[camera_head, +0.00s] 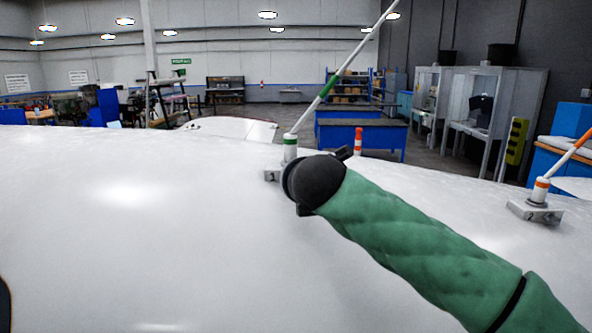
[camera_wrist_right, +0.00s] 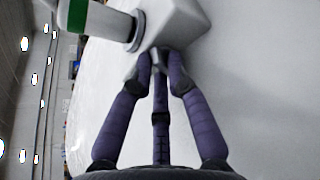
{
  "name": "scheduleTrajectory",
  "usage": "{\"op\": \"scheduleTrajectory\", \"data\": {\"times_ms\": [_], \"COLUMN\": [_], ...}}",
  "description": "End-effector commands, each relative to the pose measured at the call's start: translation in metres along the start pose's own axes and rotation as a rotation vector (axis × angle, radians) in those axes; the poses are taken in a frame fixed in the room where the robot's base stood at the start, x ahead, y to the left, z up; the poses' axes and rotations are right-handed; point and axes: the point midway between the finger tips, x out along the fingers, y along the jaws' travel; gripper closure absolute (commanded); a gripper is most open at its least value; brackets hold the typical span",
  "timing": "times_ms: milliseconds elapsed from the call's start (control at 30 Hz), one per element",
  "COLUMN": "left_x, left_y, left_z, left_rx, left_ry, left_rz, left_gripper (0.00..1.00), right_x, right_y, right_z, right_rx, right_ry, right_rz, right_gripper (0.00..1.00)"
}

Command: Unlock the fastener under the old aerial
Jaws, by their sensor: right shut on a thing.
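A white aerial with a green band (camera_head: 290,149) stands upright in a grey mount (camera_head: 271,175) on the white curved surface. In the right wrist view the green-banded aerial (camera_wrist_right: 92,18) and the angular mount (camera_wrist_right: 178,28) fill the top. My right gripper (camera_wrist_right: 160,68) is shut on a small grey fastener at the mount's lower edge. The fastener is mostly hidden between the fingertips. In the head view my dark wrist covers these fingers and part of the mount. A second aerial with an orange band (camera_head: 541,188) stands in its own mount (camera_head: 535,211) at the right. My left gripper is out of view.
The white curved surface (camera_head: 130,230) is clear at the left and in front. Behind it are a blue workbench (camera_head: 360,138), an orange-and-white post (camera_head: 358,141), grey cabinets (camera_head: 500,110) and a yellow-green panel (camera_head: 516,141).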

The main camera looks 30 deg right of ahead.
Motion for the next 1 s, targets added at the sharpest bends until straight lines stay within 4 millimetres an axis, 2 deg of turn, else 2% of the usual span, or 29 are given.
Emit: {"op": "scheduleTrajectory", "data": {"times_ms": [33,100,400,700,1000], "left_x": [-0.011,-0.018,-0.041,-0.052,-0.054], "left_y": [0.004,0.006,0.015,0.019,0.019], "left_z": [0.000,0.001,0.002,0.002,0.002], "left_rx": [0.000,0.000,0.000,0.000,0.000], "left_ry": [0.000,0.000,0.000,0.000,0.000], "left_rz": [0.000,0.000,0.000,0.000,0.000], "left_gripper": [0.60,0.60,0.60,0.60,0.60], "right_x": [-0.001,-0.001,0.000,0.001,0.001], "right_y": [0.003,0.004,0.006,0.005,0.005], "right_z": [0.003,0.003,0.000,-0.002,-0.002], "right_rx": [-0.038,-0.091,-0.294,-0.412,-0.444], "right_ry": [0.002,0.002,0.001,0.000,-0.001], "right_rz": [-0.016,-0.037,-0.120,-0.170,-0.182], "right_gripper": [1.00,1.00,1.00,1.00,1.00]}}
